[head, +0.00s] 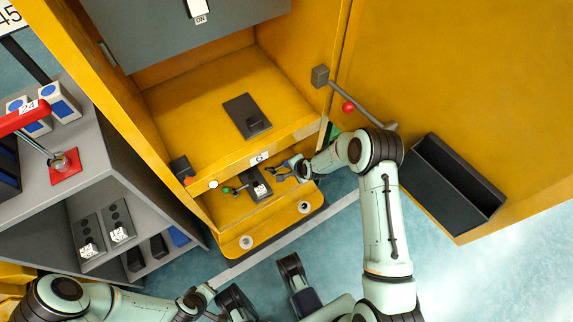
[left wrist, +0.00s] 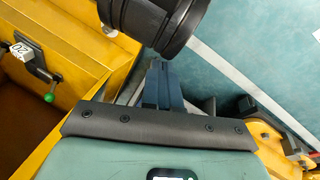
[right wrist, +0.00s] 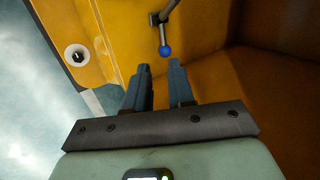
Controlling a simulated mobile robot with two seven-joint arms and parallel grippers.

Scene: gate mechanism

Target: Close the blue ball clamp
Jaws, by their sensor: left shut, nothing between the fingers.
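The blue ball (right wrist: 165,50) is on the end of a grey clamp lever (right wrist: 160,20) in the right wrist view. The lever is fixed to a yellow panel. My right gripper (right wrist: 159,68) is open, with its two blue fingers apart and the ball just beyond their tips. Nothing shows between the fingers. In the head view my right gripper (head: 273,173) is low inside the yellow cabinet; I cannot make out the blue ball there. My left gripper (left wrist: 158,66) is shut and empty in the left wrist view, away from the clamp.
A dark clamp with a green ball (head: 227,190) sits on the cabinet's lower ledge. A red ball lever (head: 348,107) is on the right side of the cabinet. A black bin (head: 455,185) hangs on the yellow door. A grey shelf (head: 95,150) stands at left.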

